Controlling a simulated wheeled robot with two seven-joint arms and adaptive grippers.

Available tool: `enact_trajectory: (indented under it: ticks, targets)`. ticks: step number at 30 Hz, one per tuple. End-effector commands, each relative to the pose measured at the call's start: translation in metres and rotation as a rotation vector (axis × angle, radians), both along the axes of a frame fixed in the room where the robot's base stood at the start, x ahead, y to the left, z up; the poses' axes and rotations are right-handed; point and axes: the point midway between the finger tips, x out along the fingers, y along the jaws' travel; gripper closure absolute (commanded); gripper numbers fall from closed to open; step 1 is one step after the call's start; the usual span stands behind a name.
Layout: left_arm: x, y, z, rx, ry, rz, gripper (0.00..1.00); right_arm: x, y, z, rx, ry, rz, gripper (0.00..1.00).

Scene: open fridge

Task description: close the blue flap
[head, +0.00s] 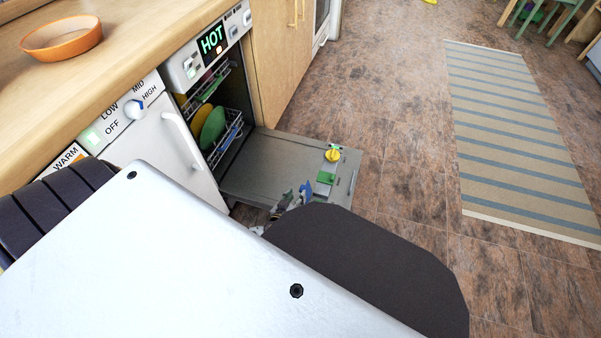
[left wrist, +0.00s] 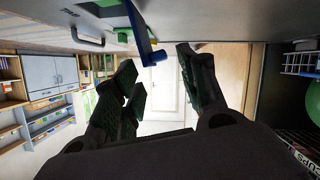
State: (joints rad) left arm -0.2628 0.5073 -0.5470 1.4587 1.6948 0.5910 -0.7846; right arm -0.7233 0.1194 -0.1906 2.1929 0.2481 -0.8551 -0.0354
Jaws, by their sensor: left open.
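The blue flap (head: 306,188) stands raised from the inner face of the open dishwasher door (head: 262,163) in the head view. In the left wrist view the blue flap (left wrist: 141,32) sticks out from the door, close to the fingertips and seen between them. My left gripper (head: 289,202) is over the door, next to the flap on its near side. In the left wrist view the left gripper (left wrist: 155,57) is open, with nothing held. I cannot tell whether a finger touches the flap. My arm hides part of the door. My right gripper is not seen.
A green flap (head: 326,177) and a yellow knob (head: 332,155) are on the door beyond the blue flap. The rack (head: 226,138) holds plates inside the dishwasher. An orange bowl (head: 62,37) stands on the counter. The floor to the right is clear, with a striped rug (head: 515,130).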

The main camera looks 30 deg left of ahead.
Motion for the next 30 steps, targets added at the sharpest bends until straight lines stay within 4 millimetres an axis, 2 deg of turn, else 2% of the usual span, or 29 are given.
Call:
enact_trajectory:
  ticks: [18,30]
  targets:
    - [0.034,0.004,-0.015,0.0,0.0,0.0,0.58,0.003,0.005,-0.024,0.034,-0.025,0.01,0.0]
    - [0.046,0.006,-0.019,0.001,-0.001,0.0,0.58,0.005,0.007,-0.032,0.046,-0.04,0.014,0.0]
